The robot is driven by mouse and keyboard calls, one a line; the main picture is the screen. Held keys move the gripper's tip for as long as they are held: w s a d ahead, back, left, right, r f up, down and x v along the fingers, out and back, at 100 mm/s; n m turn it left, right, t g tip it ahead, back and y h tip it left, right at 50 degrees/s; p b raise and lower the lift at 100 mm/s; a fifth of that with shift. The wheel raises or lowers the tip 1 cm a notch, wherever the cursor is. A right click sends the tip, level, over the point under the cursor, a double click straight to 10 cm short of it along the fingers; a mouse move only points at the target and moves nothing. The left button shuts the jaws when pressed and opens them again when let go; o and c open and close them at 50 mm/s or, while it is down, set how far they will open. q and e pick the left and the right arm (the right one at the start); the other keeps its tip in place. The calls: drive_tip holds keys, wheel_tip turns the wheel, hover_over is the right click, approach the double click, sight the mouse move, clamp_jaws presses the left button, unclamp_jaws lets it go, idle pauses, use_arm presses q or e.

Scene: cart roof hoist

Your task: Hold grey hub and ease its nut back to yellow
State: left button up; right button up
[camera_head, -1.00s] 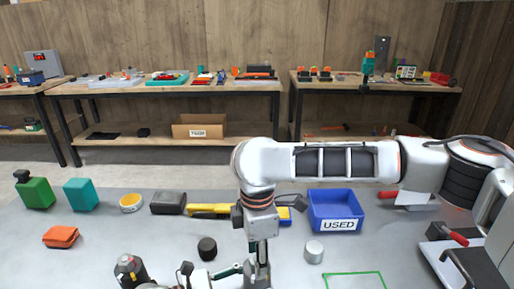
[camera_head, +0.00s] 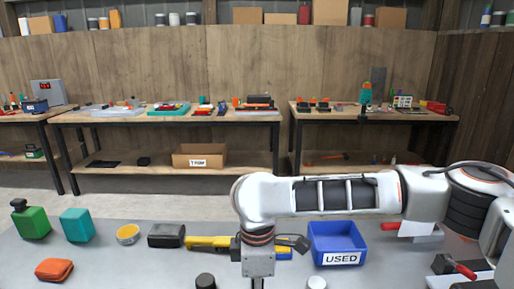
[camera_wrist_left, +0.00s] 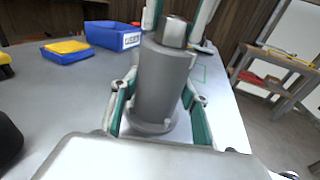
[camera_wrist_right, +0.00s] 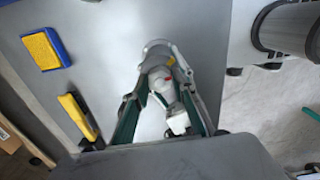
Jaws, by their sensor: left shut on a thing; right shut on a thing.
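The grey hub (camera_wrist_left: 160,90) stands upright on the grey tabletop in the left wrist view, with a round flange at its foot and a metallic nut (camera_wrist_left: 175,32) at its top. My left gripper (camera_wrist_left: 162,88) is shut on the hub's body, one teal finger on each side. My right gripper shows at the nut in the left wrist view, and in the right wrist view its fingers (camera_wrist_right: 160,74) close around the top of the hub. In the head view both grippers are below the frame.
A blue bin marked USED (camera_head: 335,242) stands behind the work area. My right arm spans the head view's right side.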

drive_tip(key=shift+n, duration=1.1)
drive_tip(key=shift+n, duration=1.1)
drive_tip(key=o, duration=1)
drive_tip(key=shift+r, duration=3)
